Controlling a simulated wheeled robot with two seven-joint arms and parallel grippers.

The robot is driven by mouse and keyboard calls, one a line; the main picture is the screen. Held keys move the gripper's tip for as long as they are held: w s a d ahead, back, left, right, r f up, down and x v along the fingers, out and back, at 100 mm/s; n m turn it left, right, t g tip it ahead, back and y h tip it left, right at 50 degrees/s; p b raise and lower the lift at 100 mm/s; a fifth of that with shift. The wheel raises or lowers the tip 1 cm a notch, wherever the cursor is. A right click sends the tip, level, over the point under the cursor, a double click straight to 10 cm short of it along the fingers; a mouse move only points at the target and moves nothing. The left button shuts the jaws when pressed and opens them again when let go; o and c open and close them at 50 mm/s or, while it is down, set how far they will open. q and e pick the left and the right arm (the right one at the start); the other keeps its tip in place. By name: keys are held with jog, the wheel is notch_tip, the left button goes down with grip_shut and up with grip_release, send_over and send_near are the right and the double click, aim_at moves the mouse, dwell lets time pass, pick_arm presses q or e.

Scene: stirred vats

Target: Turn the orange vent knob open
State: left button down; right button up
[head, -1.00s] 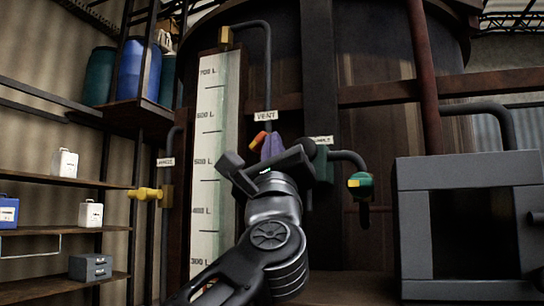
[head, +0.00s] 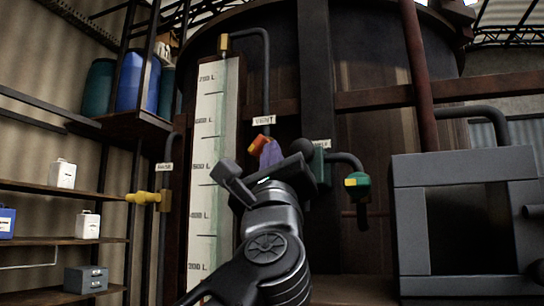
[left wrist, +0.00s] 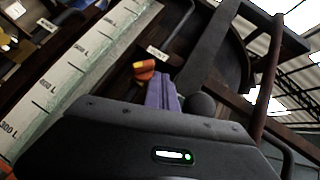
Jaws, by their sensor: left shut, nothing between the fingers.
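The orange vent knob (head: 259,143) is on the front of the dark vat, just below the VENT label (head: 264,120). It also shows in the left wrist view (left wrist: 144,70), with a yellow end. My left gripper (head: 270,153) has purple fingers, which are shut with nothing between them. The fingertips are just to the right of the knob and slightly below it in the head view. In the left wrist view the fingers (left wrist: 163,91) also point up close beside the knob; I cannot tell whether they touch it. My right gripper is not in view.
A white level gauge (head: 208,150) stands left of the knob. A yellow valve (head: 149,197) is further left and a green valve (head: 357,184) is to the right. A grey box frame (head: 407,220) stands at the right. Shelves (head: 60,240) hold small containers at the left.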

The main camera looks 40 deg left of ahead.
pick_arm(q)
jog(key=b+v, duration=0.2)
jog(key=v, duration=0.3)
jog(key=c, duration=2.1)
grip_release()
